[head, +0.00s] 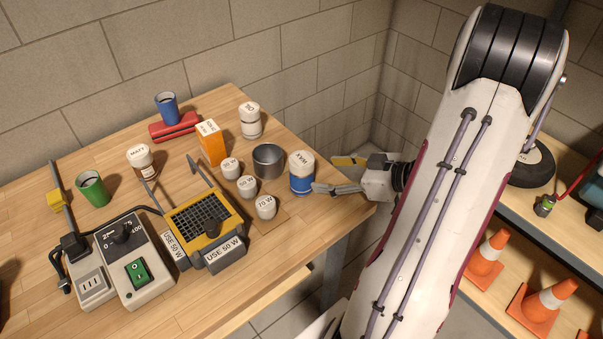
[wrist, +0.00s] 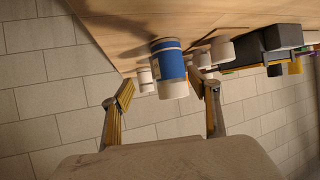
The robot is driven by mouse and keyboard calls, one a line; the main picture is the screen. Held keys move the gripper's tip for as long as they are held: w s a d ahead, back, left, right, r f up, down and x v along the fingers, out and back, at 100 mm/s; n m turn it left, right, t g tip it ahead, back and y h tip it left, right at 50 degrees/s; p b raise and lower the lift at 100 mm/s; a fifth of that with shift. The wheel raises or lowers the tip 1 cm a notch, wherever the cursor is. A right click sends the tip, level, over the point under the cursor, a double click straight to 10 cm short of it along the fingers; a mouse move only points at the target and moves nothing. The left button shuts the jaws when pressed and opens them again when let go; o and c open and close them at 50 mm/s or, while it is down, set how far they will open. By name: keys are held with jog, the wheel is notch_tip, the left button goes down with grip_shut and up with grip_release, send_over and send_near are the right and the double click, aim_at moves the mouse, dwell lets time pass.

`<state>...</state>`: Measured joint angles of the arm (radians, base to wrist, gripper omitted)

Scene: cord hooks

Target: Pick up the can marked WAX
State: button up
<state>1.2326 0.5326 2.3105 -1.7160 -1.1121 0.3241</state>
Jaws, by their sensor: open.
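The can marked WAX (head: 301,173) is blue with a white top band carrying the label. It stands upright near the right corner of the wooden workbench (head: 300,235). In the wrist view, which looks upside down, the blue can (wrist: 171,68) shows ahead, between the fingers in the picture. My gripper (head: 338,174) is open, just right of the can at the bench's right edge, with its fingers pointing left towards it. In the wrist view the open gripper (wrist: 165,95) has nothing between its fingertips. I cannot tell the exact gap to the can.
A grey metal cup (head: 268,161) stands close left of the can, and small white weights (head: 266,207) stand in front-left. An OIL can (head: 250,120), an orange box (head: 211,143) and a MATT can (head: 142,161) are farther off. A yellow-framed device (head: 204,225) stands front-left.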

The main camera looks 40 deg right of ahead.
aim_at(312, 175)
jog(key=shift+s+a+r+t+y, duration=0.1)
jog(key=shift+a+r+t+y, duration=0.1)
jog(key=shift+a, duration=0.3)
jog(key=shift+s+a+r+t+y, duration=0.1)
jog(key=shift+a+r+y, duration=0.1)
jog(key=shift+a, duration=0.25)
jog(key=shift+w, duration=0.1)
jog(key=shift+x, duration=1.25)
jog(key=shift+f, duration=0.1)
jog(key=shift+x, duration=2.55)
jog(key=shift+w+d, duration=0.1)
jog(key=shift+d, duration=0.1)
jog(key=c, duration=1.4)
jog(key=shift+r, duration=0.25)
jog(key=shift+c, duration=0.2)
